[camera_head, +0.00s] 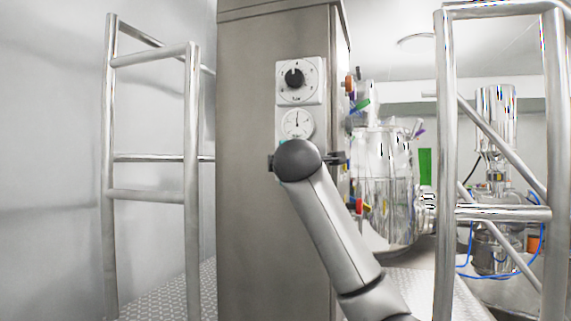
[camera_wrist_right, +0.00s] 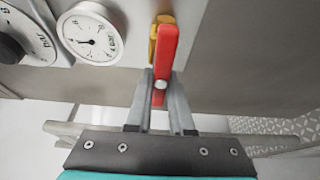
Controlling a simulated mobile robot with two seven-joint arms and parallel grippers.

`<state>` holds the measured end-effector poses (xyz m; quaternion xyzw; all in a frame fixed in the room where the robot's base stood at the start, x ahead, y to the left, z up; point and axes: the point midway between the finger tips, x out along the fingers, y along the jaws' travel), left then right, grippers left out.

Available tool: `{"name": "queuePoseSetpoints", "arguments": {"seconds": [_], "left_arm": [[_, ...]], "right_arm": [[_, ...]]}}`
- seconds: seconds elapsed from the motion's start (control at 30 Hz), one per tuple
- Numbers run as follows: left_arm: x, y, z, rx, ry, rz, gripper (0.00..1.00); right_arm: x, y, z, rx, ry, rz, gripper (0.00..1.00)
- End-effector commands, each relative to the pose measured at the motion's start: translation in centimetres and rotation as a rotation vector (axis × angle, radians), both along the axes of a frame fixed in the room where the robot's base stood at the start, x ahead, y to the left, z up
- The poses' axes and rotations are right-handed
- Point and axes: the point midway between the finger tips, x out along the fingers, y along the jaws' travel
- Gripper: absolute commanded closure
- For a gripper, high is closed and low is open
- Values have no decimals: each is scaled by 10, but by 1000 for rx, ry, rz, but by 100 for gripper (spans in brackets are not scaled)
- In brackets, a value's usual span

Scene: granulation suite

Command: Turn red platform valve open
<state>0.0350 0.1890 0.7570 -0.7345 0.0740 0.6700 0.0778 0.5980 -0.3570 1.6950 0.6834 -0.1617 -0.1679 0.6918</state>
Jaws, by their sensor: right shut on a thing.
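The red valve handle (camera_wrist_right: 165,55) shows in the right wrist view, on a brass-coloured valve body (camera_wrist_right: 154,45) at the grey metal panel. The handle runs lengthwise down the picture. My right gripper (camera_wrist_right: 160,84) has its two fingers closed on either side of the handle's lower end. In the head view my right arm comes in from the lower right and its round wrist covers the fingertips and the valve. My left gripper is in neither view.
A black rotary knob (camera_head: 295,78) and a round gauge (camera_head: 297,124) sit above my right wrist on the steel cabinet (camera_head: 245,220). Metal railings stand left (camera_head: 192,150) and right (camera_head: 445,170). Shiny vessels (camera_head: 388,190) stand behind.

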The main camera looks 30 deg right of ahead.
Motion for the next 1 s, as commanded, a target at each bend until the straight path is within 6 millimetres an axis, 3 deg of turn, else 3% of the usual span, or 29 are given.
{"name": "queuePoseSetpoints", "arguments": {"seconds": [0.2,0.23,0.5,0.8,1.0], "left_arm": [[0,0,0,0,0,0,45],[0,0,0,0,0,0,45],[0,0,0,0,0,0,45],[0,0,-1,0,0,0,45],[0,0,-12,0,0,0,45]], "right_arm": [[0,-2,-3,-2,9,-6,100],[0,-2,-3,-2,9,-6,79],[0,-1,-1,-1,4,-3,50],[-2,1,0,-1,0,-2,50],[-20,10,-1,-3,-3,-1,50]]}}
